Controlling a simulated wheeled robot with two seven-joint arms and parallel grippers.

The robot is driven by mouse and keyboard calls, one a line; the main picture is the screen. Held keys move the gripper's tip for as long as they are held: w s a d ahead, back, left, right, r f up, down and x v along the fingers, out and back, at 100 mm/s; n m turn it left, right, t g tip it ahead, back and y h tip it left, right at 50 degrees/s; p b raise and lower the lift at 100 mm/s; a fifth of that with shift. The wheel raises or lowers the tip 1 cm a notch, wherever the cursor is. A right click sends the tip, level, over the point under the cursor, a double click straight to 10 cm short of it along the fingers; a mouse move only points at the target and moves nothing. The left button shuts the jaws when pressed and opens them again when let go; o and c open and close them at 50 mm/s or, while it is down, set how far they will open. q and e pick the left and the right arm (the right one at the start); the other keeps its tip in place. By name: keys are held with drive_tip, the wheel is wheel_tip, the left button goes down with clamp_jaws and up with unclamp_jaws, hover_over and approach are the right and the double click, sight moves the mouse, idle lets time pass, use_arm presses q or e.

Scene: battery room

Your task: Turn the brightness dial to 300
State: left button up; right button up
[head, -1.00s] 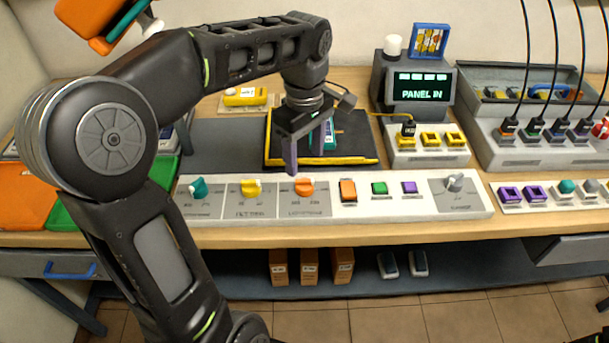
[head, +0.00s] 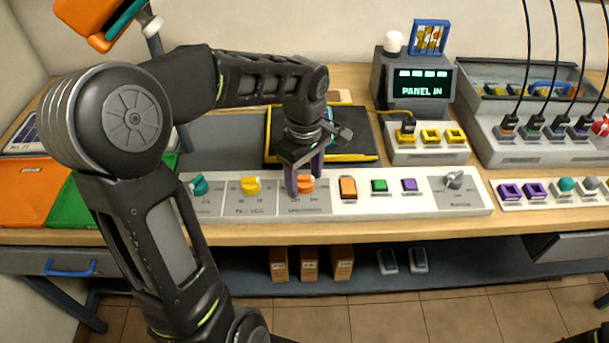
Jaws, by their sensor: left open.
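The white control panel (head: 350,208) carries a teal dial (head: 200,185), a yellow dial (head: 251,185), an orange dial (head: 306,184) and a grey dial (head: 454,180). The labels under the dials are too small to read surely, so I cannot confirm which one is brightness. My left gripper (head: 305,178) is open, pointing down at the orange dial. One purple finger is at the dial's left side and the other is behind it, toward the right. I cannot tell whether they touch it. The dial's scale marks are blurred. My right gripper is not in view.
Orange (head: 347,187), green (head: 379,186) and purple (head: 410,185) buttons sit right of the orange dial. A dark tray with yellow edges (head: 355,158) lies behind the panel. A screen (head: 422,84) reads "PANEL IN". Cabled plugs stand at the right.

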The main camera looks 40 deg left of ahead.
use_arm(q)
drive_tip(key=shift+c, duration=0.6)
clamp_jaws()
drive_tip(key=m, duration=1.1)
drive_tip(key=shift+m, duration=0.3)
drive_tip(key=m+p, duration=0.1)
drive_tip(key=m, duration=0.5)
drive_tip(key=shift+r, duration=0.1)
drive_tip(key=m, duration=0.6)
drive_tip(key=shift+p, duration=0.35)
